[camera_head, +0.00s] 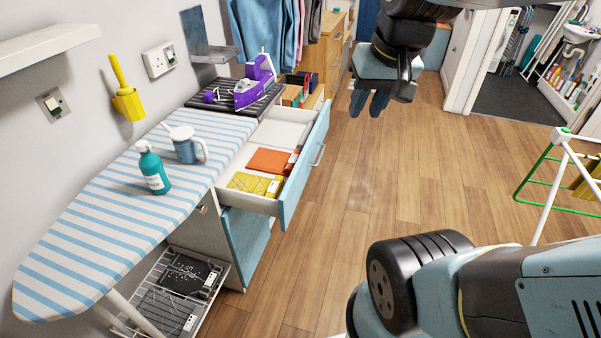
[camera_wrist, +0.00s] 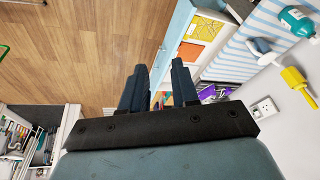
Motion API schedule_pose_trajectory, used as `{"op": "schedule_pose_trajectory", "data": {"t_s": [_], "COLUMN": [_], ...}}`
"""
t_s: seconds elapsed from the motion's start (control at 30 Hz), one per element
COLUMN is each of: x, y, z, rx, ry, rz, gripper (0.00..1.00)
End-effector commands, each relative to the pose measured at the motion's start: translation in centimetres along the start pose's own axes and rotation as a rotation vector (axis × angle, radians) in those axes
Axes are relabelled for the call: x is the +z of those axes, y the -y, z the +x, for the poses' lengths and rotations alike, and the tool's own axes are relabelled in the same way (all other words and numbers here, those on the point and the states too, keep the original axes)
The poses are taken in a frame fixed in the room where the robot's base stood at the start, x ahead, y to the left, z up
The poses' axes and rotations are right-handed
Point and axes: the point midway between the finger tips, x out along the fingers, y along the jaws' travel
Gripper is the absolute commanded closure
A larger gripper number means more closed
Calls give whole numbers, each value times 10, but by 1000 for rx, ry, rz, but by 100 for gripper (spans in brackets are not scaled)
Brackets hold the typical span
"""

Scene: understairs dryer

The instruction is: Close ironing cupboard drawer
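The ironing cupboard drawer (camera_head: 306,165) is pulled out, with a light blue front and a bar handle (camera_head: 319,155). Inside lie a folded yellow patterned cloth (camera_head: 254,184), a folded orange cloth (camera_head: 270,161) and something white. The cupboard (camera_head: 245,240) is under the ironing board. My gripper (camera_head: 368,104) is open and empty, above the floor, to the right of and beyond the drawer front, not touching it. In the wrist view the two dark fingers (camera_wrist: 158,88) are apart, and the drawer front (camera_wrist: 178,30) is to their upper right.
A purple iron (camera_head: 256,83) rests on a dark ribbed stand. A wire rack (camera_head: 170,290) is below. A drying rack (camera_head: 560,180) stands right. The wooden floor between is clear.

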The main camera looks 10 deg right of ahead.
Motion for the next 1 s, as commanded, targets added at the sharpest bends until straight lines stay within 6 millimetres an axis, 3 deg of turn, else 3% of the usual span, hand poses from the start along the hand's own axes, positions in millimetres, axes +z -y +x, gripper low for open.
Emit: {"op": "schedule_pose_trajectory", "data": {"t_s": [0.3, 1.0], "x": [-18, -46], "y": [1, -11], "z": [54, 174], "rx": [-93, -368], "ry": [234, 653], "rz": [166, 596], "gripper": [100, 100]}}
